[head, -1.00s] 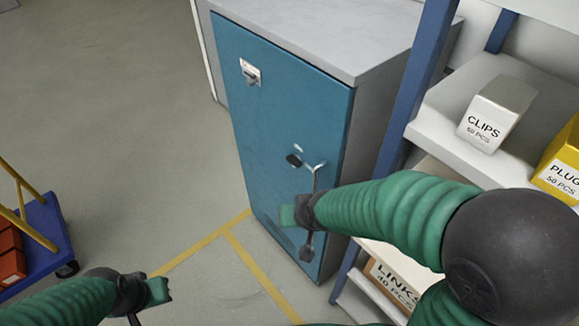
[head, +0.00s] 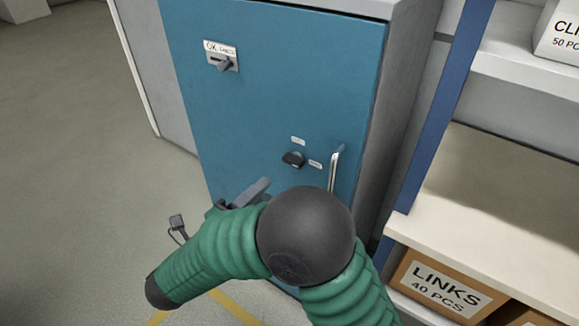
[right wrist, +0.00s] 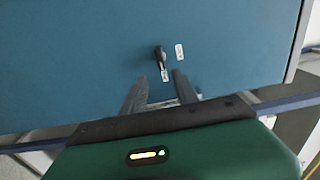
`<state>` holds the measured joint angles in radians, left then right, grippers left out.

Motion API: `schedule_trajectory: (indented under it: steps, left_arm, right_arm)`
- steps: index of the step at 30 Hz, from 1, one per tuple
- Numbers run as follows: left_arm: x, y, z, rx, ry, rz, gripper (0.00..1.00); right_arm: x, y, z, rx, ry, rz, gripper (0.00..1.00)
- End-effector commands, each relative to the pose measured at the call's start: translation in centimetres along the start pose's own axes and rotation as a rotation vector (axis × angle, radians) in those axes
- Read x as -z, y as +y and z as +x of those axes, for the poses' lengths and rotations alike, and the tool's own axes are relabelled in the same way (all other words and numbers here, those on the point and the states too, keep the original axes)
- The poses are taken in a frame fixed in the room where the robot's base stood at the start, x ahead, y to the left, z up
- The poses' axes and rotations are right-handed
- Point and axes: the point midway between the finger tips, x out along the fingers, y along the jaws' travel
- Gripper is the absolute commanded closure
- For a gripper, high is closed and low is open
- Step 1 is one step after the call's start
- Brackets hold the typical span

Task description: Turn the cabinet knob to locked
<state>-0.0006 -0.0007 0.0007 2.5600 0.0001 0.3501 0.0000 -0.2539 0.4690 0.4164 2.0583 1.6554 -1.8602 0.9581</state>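The blue cabinet door (head: 270,90) fills the middle of the head view. Its small dark knob (head: 293,160) sits low on the right, turned roughly sideways, in line with the small label (head: 315,164) on its right. Another label (head: 298,141) is above it; neither can be read. In the right wrist view the knob (right wrist: 160,56) lies just beyond my right fingertips, apart from them. My right gripper (head: 250,194) is left of and below the knob; its fingers (right wrist: 160,88) are spread and empty. My left gripper is out of view.
A silver upright handle (head: 334,168) stands out right of the knob. A latch with a label (head: 222,58) is at the door's upper left. A shelf unit with a LINKS box (head: 440,285) is close on the right.

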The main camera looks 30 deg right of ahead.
Motion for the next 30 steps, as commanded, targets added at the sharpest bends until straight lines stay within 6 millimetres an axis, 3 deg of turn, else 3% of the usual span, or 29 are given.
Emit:
schedule_trajectory:
  steps: [6, 13, 18, 25, 30]
  left_arm:
    - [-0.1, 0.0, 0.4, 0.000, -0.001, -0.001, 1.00]
    - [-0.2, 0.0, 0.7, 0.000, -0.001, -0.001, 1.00]
    - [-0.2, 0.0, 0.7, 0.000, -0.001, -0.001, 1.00]
    - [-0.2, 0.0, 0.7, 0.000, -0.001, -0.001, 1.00]
    - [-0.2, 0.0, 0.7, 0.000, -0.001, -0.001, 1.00]
  right_arm:
    - [0.1, 0.1, 6.0, 0.000, 0.004, -0.001, 0.64]
    - [0.1, 0.1, 10.8, -0.002, 0.001, 0.001, 0.64]
    - [0.0, 0.1, 11.8, -0.001, -0.002, -0.001, 0.64]
    - [-0.1, 0.0, 11.8, -0.001, -0.003, -0.001, 0.65]
    - [-0.1, 0.0, 11.9, -0.001, -0.003, -0.001, 0.87]
